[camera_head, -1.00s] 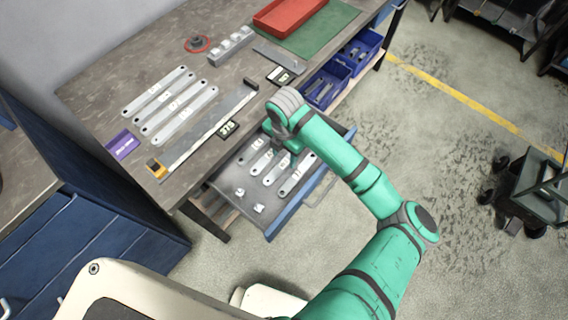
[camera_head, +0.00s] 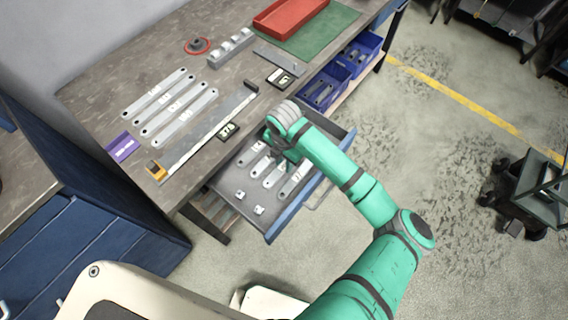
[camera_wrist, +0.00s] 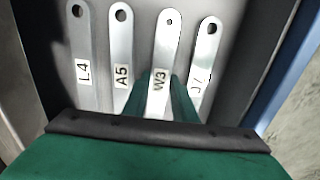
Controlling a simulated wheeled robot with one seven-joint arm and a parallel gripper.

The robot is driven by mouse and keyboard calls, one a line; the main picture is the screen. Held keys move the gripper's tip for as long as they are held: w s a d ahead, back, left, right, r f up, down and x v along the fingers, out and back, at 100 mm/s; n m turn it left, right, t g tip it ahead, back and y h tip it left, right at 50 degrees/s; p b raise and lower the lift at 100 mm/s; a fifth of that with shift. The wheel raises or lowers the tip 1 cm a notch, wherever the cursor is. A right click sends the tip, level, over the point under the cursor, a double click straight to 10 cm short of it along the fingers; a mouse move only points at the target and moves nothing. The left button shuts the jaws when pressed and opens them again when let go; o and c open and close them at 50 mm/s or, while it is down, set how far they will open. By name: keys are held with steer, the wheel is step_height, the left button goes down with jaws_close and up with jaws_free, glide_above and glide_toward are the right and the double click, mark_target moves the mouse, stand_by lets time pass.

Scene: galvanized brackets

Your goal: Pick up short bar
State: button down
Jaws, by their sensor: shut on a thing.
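Several pale metal bars with round end holes lie side by side in the open drawer (camera_head: 233,178). In the wrist view the bars bear labels: L4 (camera_wrist: 80,45), A5 (camera_wrist: 121,45), W3 (camera_wrist: 167,45) and a partly covered one (camera_wrist: 207,45) at the right. My gripper (camera_wrist: 162,98) is shut on the W3 bar, with green fingers at its label. The bar's near end is hidden by the gripper. In the head view my gripper is down at the drawer, its fingers mostly hidden by my wrist. I cannot tell whether the bar is clear of the drawer floor.
Several longer bars (camera_head: 168,108), a steel rule (camera_head: 212,132) and a purple card (camera_head: 123,147) lie on the bench (camera_head: 85,95). Two small pale pieces (camera_head: 259,210) lie in the drawer's front. Blue bins (camera_head: 325,84) stand beyond the drawer. The drawer walls are close around my gripper.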

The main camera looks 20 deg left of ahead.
steer(key=shift+r, duration=0.15)
steer(key=shift+r, duration=0.25)
step_height(320, 180, up, 2)
steer(key=shift+r, duration=0.1)
steer(key=s+d+r, duration=0.2)
steer(key=s+r, duration=0.8)
steer(key=s, duration=0.3)
steer(key=shift+s+d, duration=0.2)
steer(key=shift+s, duration=0.2)
